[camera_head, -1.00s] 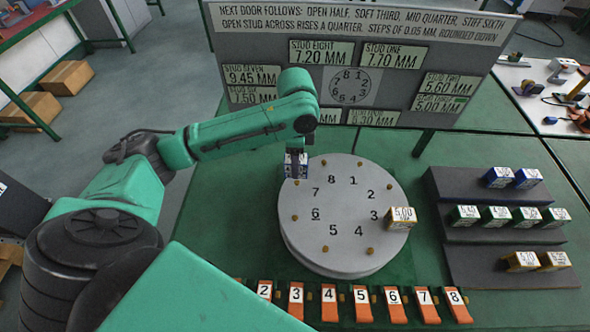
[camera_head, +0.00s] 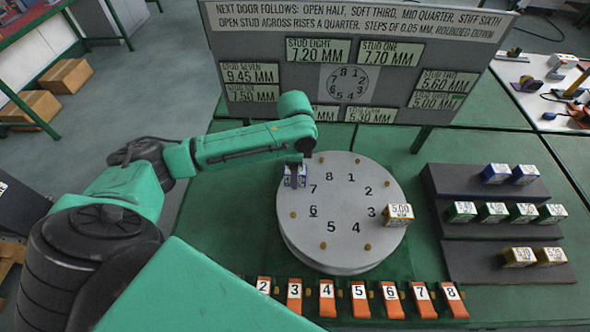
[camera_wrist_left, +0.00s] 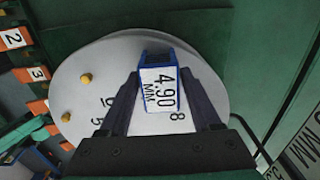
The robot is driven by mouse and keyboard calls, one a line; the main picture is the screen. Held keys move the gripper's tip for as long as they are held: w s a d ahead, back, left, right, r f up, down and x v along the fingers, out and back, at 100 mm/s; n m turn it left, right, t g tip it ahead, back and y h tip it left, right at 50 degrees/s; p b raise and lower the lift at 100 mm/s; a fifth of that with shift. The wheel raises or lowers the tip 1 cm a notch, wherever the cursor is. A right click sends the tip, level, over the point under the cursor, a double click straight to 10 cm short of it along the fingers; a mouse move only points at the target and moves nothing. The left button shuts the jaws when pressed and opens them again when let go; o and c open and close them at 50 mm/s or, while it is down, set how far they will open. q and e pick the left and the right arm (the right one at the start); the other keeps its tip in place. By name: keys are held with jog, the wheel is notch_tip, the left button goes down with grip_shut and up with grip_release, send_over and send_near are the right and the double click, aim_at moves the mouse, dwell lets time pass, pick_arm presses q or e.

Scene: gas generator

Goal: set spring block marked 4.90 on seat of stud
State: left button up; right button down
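The blue spring block marked 4.90 (camera_wrist_left: 161,88) is between the fingers of my left gripper (camera_wrist_left: 160,78) in the left wrist view. Its white label faces the camera. In the head view my left gripper (camera_head: 295,180) holds the block (camera_head: 288,174) at the upper-left rim of the round grey plate (camera_head: 345,200), near the painted 7. The block covers the stud there, and I cannot tell whether it touches the seat. Brass studs, such as one at the left rim (camera_head: 293,215), stand around the plate. My right gripper is out of view.
A yellow block marked 5.00 (camera_head: 398,214) sits at the plate's right rim by the 3. Blocks stand on dark stepped racks (camera_head: 490,234) at right. Orange numbered tags (camera_head: 358,300) line the front. A sign board (camera_head: 300,60) stands behind the plate.

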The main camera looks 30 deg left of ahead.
pick_arm(q)
jog(key=shift+o, duration=0.2)
jog(key=shift+r, duration=0.1)
notch_tip(320, 180, up, 13)
jog(key=b, duration=0.1)
jog(key=shift+b, duration=0.4)
